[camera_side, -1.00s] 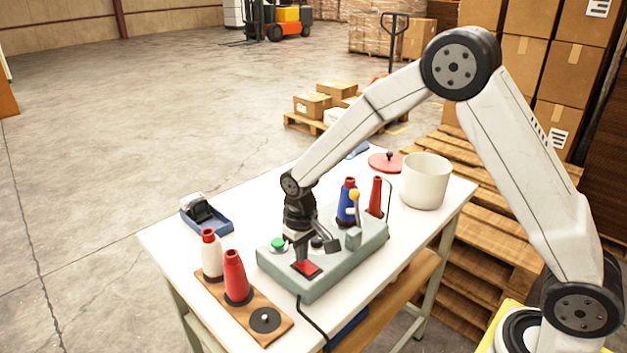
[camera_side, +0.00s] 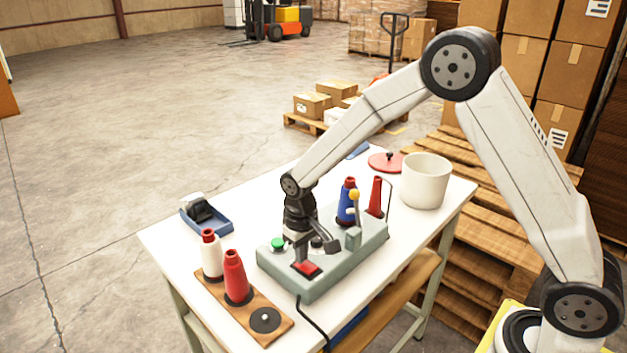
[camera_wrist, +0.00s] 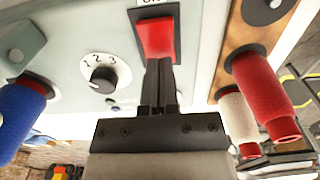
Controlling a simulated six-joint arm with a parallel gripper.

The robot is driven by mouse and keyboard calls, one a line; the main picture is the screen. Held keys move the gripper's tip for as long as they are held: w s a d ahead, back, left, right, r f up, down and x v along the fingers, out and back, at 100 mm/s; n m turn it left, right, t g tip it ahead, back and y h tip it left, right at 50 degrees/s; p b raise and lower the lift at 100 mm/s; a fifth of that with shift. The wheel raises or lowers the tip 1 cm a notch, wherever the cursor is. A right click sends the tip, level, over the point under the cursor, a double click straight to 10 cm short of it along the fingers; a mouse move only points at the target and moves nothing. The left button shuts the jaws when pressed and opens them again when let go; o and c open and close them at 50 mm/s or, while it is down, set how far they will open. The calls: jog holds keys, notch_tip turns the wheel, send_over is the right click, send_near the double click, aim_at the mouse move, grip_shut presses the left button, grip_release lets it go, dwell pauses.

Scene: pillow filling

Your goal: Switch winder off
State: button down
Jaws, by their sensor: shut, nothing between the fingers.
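The winder (camera_side: 335,268) is a grey-green box on the white table. Its red rocker switch (camera_side: 305,269) sits on the top near the front end; it also shows in the wrist view (camera_wrist: 157,38), in a dark frame with a partly cut-off label above. My gripper (camera_side: 302,258) is shut and empty, pointing down at the switch. In the wrist view its fingertips (camera_wrist: 159,62) are at the lower edge of the red rocker; whether they touch or press it I cannot tell. A dial (camera_wrist: 102,78) numbered 1, 2, 3 and a green button (camera_side: 278,243) are on the winder too.
A blue cone (camera_side: 346,203) and a red cone (camera_side: 375,196) stand at the winder's far end. A wooden board (camera_side: 270,328) with white (camera_side: 212,256) and red (camera_side: 236,278) cones is close on the left. A white pot (camera_side: 425,182) stands at the back right.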

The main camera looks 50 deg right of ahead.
jog(key=shift+r, duration=3.2)
jog(key=shift+s+d, duration=0.3)
jog(key=shift+s, duration=0.25)
jog(key=s+d+f+t, duration=0.1)
jog(key=s+d, duration=0.4)
jog(key=s, duration=1)
jog(key=shift+s+t, duration=0.35)
jog(key=shift+t, duration=0.45)
